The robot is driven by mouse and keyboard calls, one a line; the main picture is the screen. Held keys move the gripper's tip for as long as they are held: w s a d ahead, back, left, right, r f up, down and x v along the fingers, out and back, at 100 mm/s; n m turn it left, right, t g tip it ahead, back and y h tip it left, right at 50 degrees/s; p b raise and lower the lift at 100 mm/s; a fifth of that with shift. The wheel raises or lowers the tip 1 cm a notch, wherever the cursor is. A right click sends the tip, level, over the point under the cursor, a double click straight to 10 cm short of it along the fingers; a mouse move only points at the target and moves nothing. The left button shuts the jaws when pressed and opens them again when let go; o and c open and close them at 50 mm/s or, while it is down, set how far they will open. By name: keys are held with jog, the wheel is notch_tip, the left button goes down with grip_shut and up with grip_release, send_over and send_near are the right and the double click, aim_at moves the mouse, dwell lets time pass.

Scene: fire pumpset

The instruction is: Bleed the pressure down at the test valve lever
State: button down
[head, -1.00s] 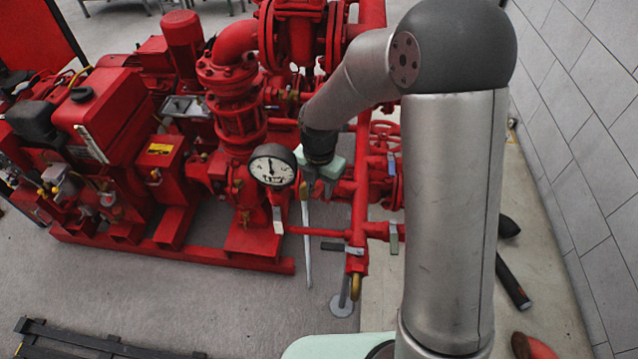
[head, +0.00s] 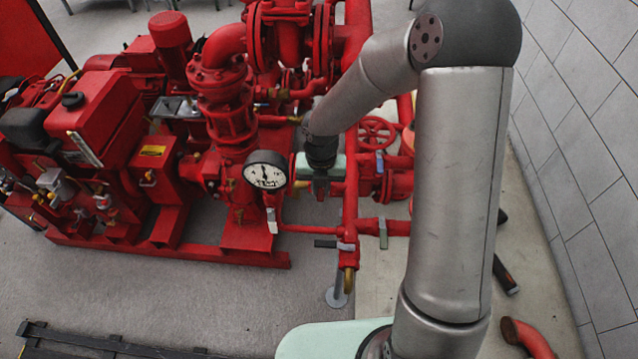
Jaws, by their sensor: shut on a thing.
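My gripper (head: 320,184), with a pale green body, points down among the red pipes right of the pressure gauge (head: 267,172). It is shut on what appears to be the test valve lever; its body hides the fingers and most of the lever, so the lever's angle cannot be told. The gauge has a white face and black rim, and its dark needle points roughly upward; the scale is too small to read.
A red pump and engine set (head: 135,150) fills the left. Other levers hang or stick out on the low pipes: a pale one (head: 271,219), a dark one (head: 326,244) and a grey-green one (head: 383,234). A red handwheel (head: 377,132) stands behind. A tiled wall (head: 580,130) bounds the right.

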aim_at(323, 194)
jog(key=c, duration=1.3)
grip_release()
jog(key=shift+c, duration=0.2)
notch_tip(323, 194, up, 18)
jog(key=shift+f, duration=0.25)
jog(key=shift+d, duration=0.1)
jog(key=s+d+m, duration=0.5)
jog(key=s+m, duration=0.5)
jog(key=m, duration=0.7)
jog(key=s+d+m, duration=0.5)
jog(key=s+m, duration=0.5)
jog(key=m, duration=0.7)
jog(key=shift+s+d+r+t, duration=0.2)
jog(key=shift+r+t, duration=0.1)
jog(key=shift+t, duration=0.1)
